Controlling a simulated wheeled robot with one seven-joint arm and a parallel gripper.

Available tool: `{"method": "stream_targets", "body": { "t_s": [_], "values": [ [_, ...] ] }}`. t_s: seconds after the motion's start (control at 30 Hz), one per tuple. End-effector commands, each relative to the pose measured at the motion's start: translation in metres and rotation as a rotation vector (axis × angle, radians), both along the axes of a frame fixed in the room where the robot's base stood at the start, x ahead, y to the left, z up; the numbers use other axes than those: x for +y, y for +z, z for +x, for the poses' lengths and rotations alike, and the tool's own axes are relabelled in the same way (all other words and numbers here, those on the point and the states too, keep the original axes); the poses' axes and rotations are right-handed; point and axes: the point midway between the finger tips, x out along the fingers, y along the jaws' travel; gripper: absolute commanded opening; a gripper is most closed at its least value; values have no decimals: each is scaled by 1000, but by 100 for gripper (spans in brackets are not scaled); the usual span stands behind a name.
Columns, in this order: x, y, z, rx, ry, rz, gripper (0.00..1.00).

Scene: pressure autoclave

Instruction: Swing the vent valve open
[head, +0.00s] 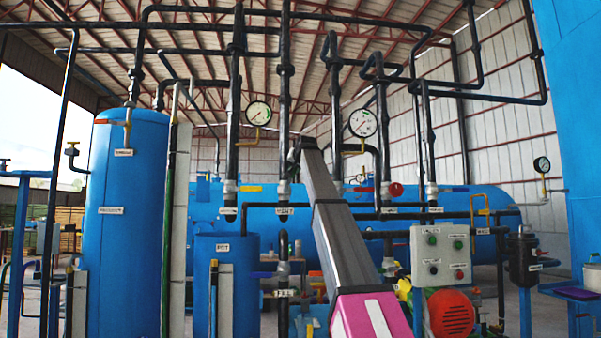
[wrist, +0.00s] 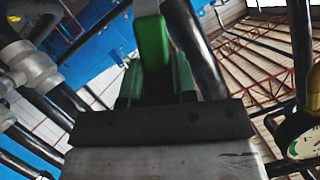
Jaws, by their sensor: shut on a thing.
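My gripper (head: 299,149) is at the far, upper end of my arm, beside a tall dark vertical pipe (head: 285,95) in the head view. It is small and dark there, and my arm hides much of it. In the wrist view my gripper (wrist: 152,60) shows green parts beyond a dark plate. It is shut on a pale narrow part (wrist: 147,6) at the top edge, which seems to be the vent valve's handle. Most of that part is hidden, so I cannot tell the valve's angle.
Dark pipes run close around my gripper. A gauge (head: 362,123) stands to its right and another gauge (head: 258,113) to its left. A blue horizontal vessel (head: 460,203) lies behind. A control box (head: 440,254) stands at lower right, beside my arm.

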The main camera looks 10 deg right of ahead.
Motion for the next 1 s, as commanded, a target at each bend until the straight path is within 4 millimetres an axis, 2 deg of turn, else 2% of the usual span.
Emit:
{"method": "stream_targets", "body": {
  "t_s": [0.2,0.43,1.0],
  "values": [
    [20,6,0,-1,1,-181,0],
    [33,8,0,-1,1,-316,0],
    [42,7,0,0,1,-410,0]
  ]
}}
